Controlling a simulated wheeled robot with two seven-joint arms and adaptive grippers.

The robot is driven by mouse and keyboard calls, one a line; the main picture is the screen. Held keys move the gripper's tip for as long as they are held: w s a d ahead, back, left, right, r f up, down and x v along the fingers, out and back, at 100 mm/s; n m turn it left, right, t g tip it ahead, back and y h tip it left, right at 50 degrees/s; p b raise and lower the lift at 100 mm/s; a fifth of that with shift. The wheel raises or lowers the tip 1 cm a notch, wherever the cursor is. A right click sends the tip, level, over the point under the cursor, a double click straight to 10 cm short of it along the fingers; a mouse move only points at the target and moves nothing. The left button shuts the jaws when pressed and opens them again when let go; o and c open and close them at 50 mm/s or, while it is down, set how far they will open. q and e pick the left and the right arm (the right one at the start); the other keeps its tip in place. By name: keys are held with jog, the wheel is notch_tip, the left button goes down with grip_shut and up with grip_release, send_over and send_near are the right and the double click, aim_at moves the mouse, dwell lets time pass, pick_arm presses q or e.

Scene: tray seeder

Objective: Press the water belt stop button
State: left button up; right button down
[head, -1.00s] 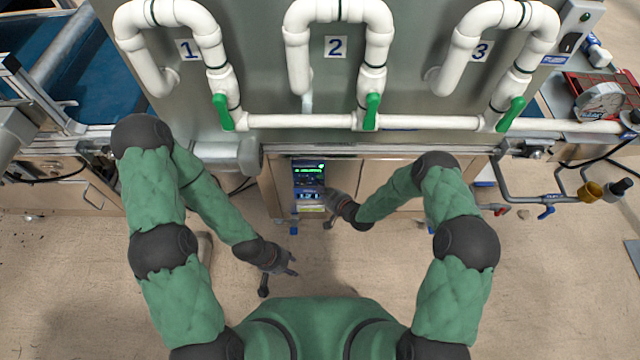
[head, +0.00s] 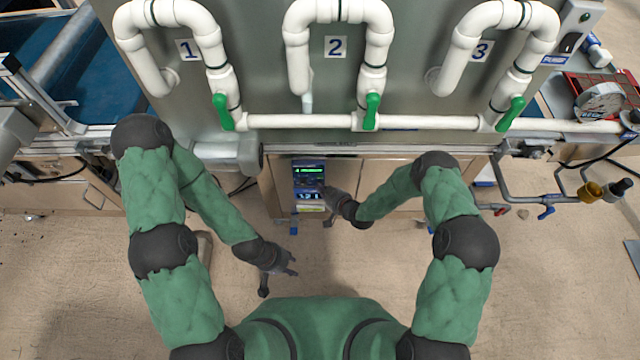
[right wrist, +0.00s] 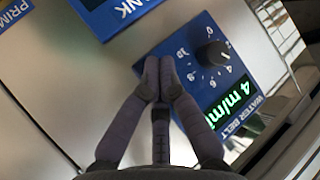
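The blue water belt panel (right wrist: 203,75) shows in the right wrist view, with a black knob (right wrist: 219,53), a printed scale and a lit green display (right wrist: 228,103). I see no stop button; the fingers cover the panel's lower left part, so it may be hidden there. My right gripper (right wrist: 159,84) is shut, fingertips together, with nothing between them. Its tips overlap the panel's left part; I cannot tell whether they touch. In the head view my right gripper (head: 327,192) is at a blue panel with a green display (head: 311,171). My left gripper (head: 279,277) is open and empty, low over the floor.
Another blue panel (right wrist: 113,14) is at the top of the right wrist view. White pipes with green valve handles (head: 371,110) stand on the grey machine wall above. Light cabinet doors (head: 385,175) flank the display panel. The floor around my left gripper is clear.

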jog(key=shift+s, duration=0.7)
jog(key=shift+s, duration=0.15)
jog(key=shift+s+p, duration=0.8)
jog(key=shift+s, duration=1.6)
jog(key=s+d+r+m+g+h+p, duration=0.1)
jog(key=s+d+r+m+g+p, duration=0.2)
jog(key=s, duration=0.8)
jog(key=s+d+r+m+g+h+p, duration=0.2)
jog(key=s+d+r+m+g, duration=0.2)
jog(key=s, duration=0.7)
notch_tip(320, 180, up, 4)
jog(key=shift+s+d+r+g+h+p, duration=0.1)
jog(key=shift+s+d+g+h+p, duration=0.25)
jog(key=shift+d+g, duration=0.8)
